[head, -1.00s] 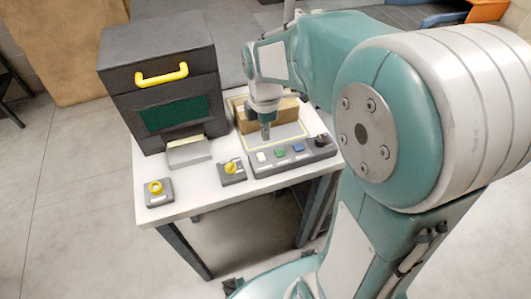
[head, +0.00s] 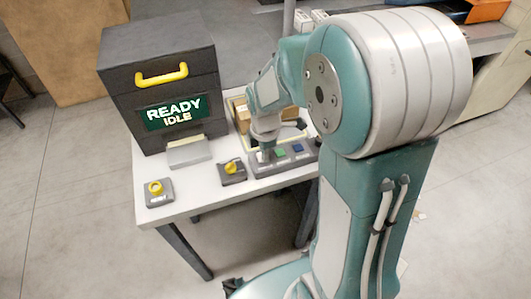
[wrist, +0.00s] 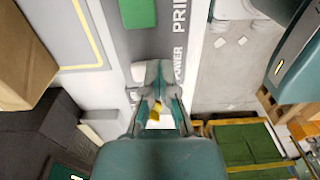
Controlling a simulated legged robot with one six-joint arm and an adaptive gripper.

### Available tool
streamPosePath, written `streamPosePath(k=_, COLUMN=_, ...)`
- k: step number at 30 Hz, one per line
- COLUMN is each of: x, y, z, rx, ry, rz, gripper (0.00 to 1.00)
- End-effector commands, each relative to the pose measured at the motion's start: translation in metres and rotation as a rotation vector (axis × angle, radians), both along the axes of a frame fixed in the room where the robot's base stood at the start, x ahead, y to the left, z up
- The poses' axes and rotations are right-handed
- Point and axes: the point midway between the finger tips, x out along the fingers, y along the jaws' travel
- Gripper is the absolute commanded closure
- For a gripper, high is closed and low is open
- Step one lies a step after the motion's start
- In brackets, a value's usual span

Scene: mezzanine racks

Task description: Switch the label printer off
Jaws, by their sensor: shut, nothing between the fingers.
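The label printer (head: 160,55) is a dark box with a yellow handle on the left of the white table. Its green screen (head: 172,112) is lit and reads "READY IDLE". My gripper (head: 266,153) is shut and empty, pointing down at the panel's left end. In the wrist view its fingers (wrist: 152,75) are over the panel beside the word "POWER". They mostly hide the white button; contact cannot be told.
Two small boxes with yellow knobs, one at the front left (head: 156,190) and one beside the panel (head: 232,171), stand near the table edge. A cardboard box (head: 242,116) sits behind the panel. The white table top (head: 190,190) is bare between the knobs.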

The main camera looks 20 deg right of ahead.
Motion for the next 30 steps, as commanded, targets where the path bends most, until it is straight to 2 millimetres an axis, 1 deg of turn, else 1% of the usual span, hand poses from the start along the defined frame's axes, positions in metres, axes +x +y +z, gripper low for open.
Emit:
streamPosePath(k=8, x=-0.001, y=0.0, z=-0.001, rx=0.0, ry=0.006, rz=0.0, gripper=1.0)
streamPosePath(k=19, x=0.013, y=0.0, z=0.004, rx=0.0, ry=0.005, rz=0.0, gripper=1.0)
streamPosePath(k=27, x=0.014, y=0.0, z=0.005, rx=0.0, ry=0.005, rz=0.0, gripper=1.0)
streamPosePath(k=30, x=0.014, y=0.002, z=0.009, rx=0.0, ry=0.003, rz=0.001, gripper=1.0)
